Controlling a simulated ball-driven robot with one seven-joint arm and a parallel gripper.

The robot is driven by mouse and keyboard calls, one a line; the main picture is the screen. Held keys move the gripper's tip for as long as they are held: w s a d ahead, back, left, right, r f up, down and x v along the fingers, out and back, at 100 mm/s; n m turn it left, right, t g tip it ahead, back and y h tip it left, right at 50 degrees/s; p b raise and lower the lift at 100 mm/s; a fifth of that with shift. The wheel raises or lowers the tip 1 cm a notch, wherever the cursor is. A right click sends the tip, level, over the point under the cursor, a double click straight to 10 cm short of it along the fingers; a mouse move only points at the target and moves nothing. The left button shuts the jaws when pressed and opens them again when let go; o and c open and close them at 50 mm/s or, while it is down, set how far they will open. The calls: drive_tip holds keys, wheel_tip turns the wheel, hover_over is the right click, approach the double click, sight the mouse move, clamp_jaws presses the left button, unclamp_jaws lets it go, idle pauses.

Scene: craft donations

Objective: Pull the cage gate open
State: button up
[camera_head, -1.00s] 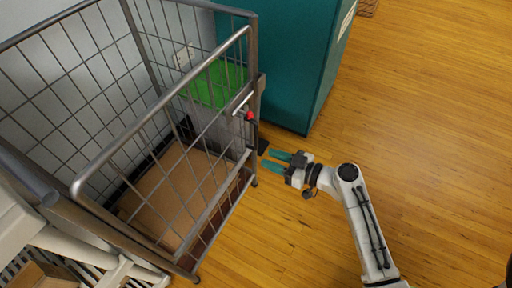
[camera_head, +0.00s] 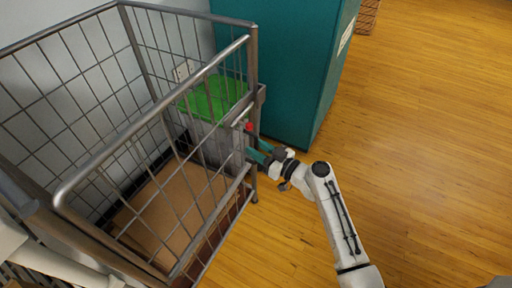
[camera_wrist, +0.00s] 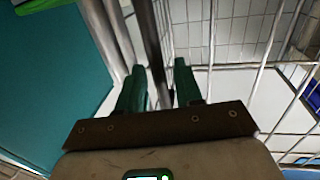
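The cage gate (camera_head: 198,190) is a grey metal grid panel under a thick top rail, at the front of the wire cage. Its far edge stands close to the corner post (camera_head: 254,60), so it looks shut. A small latch handle with a red knob (camera_head: 249,127) sits at that edge. My gripper (camera_head: 256,152) is just below the red knob, with its teal fingers pointing at the gate edge. In the wrist view my gripper (camera_wrist: 160,82) has its fingers apart, with a dark upright bar (camera_wrist: 153,45) showing between them. Whether the fingers touch it is unclear.
A teal cabinet (camera_head: 290,75) stands right behind the cage. Inside the cage are a green-topped bin (camera_head: 212,100) and a brown cardboard-coloured base (camera_head: 165,215). A wire basket (camera_head: 367,16) is at the far back. The wooden floor (camera_head: 430,150) to the right is clear.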

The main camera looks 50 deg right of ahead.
drive_tip(key=shift+w, duration=0.45)
clamp_jaws()
idle(0.3)
